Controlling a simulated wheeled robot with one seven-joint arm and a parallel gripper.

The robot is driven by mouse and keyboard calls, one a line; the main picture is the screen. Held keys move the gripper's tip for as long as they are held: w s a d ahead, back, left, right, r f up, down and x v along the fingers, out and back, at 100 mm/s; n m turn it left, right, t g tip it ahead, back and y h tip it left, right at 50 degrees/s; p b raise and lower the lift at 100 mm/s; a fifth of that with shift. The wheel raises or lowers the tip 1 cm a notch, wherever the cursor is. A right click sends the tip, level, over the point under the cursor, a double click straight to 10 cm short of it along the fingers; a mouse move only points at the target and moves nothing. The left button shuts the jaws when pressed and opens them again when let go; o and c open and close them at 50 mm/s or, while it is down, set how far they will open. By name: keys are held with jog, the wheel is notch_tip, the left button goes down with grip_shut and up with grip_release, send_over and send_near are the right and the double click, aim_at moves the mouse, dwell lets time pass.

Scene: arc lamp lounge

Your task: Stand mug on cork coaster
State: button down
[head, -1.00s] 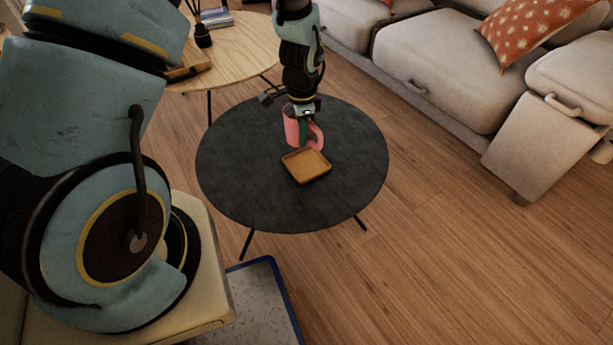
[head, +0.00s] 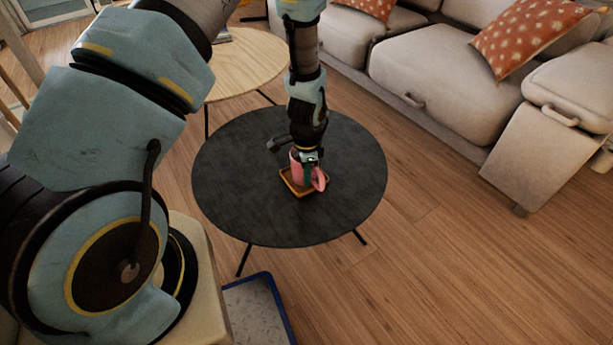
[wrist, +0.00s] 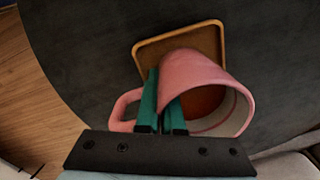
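The pink mug (head: 297,174) is over the square tan cork coaster (head: 291,187) on the dark round table, in the head view. My gripper (head: 309,168) is at the mug's rim on its handle side. In the wrist view, the green fingers (wrist: 160,112) are shut on the wall of the mug (wrist: 190,72), close to its handle. The coaster (wrist: 205,39) shows past the mug's base, partly hidden by it.
The dark round table top (head: 235,185) is otherwise clear around the coaster. A light wood table (head: 245,65) stands behind it. A beige sofa (head: 430,60) with orange cushions is at the back right. Wood floor (head: 420,260) is open at the right.

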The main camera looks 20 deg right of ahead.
jog(key=shift+f, duration=0.1)
jog(key=c, duration=1)
grip_release()
jog(key=shift+c, duration=0.2)
notch_tip(320, 180, up, 12)
jog(key=p, duration=0.1)
jog(key=w+a+r+n, duration=0.4)
jog(key=a+r+n, duration=0.6)
jog(key=a, duration=0.4)
jog(key=s+a+r+n, duration=0.2)
jog(key=a+r+n, duration=0.2)
jog(key=a, duration=0.3)
jog(key=s+a+r+n+t, duration=0.1)
jog(key=a+r+n, duration=0.3)
jog(key=a, duration=0.4)
jog(key=shift+s+a+n, duration=0.3)
jog(key=shift+s+n, duration=0.4)
jog(key=shift+s, duration=0.15)
